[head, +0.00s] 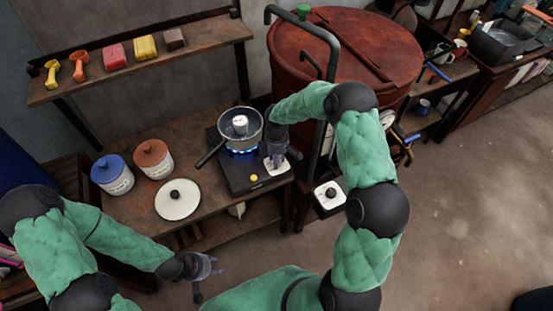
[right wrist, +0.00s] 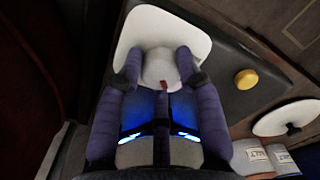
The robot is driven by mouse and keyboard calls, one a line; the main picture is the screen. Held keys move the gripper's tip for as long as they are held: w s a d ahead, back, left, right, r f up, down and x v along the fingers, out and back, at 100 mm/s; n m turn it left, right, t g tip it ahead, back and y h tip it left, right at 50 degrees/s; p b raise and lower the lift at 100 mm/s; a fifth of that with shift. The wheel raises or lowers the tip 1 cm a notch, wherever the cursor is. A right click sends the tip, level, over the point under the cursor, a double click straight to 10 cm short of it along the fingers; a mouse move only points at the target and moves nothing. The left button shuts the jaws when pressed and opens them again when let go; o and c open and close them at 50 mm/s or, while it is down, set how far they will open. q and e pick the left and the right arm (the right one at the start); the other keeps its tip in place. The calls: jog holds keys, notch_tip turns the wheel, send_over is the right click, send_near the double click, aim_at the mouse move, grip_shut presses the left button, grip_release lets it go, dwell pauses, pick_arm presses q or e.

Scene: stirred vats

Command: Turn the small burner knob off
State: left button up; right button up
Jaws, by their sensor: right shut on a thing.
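The small burner (head: 250,181) is a dark box on the workbench, with a blue flame (head: 241,152) showing under a pot (head: 240,126). The knob (right wrist: 161,67) is pale grey with a red mark and sits on a white plate (right wrist: 196,30), in the right wrist view. My right gripper (head: 275,160) reaches down to this plate at the burner's right side. Its fingers (right wrist: 160,72) are shut on the knob from both sides and hide part of it. My left gripper (head: 212,267) is open and empty, low in front of the workbench.
A yellow button (head: 254,178) is on the burner's front. A white lid (head: 178,199), a blue-lidded jar (head: 112,174) and a brown-lidded jar (head: 153,159) stand left of it. A large rusty vat (head: 375,50) with dark pipes is close behind my right arm.

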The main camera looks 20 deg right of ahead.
jog(key=m, duration=0.4)
jog(key=shift+s+m, duration=0.1)
jog(key=shift+m, duration=0.2)
jog(key=m+b, duration=0.1)
jog(key=m, duration=0.3)
jog(key=shift+m, duration=0.3)
jog(key=o, duration=1.2)
jog(key=shift+c, duration=0.2)
notch_tip(320, 180, up, 12)
jog(key=shift+d, duration=0.2)
jog(key=shift+f, duration=0.1)
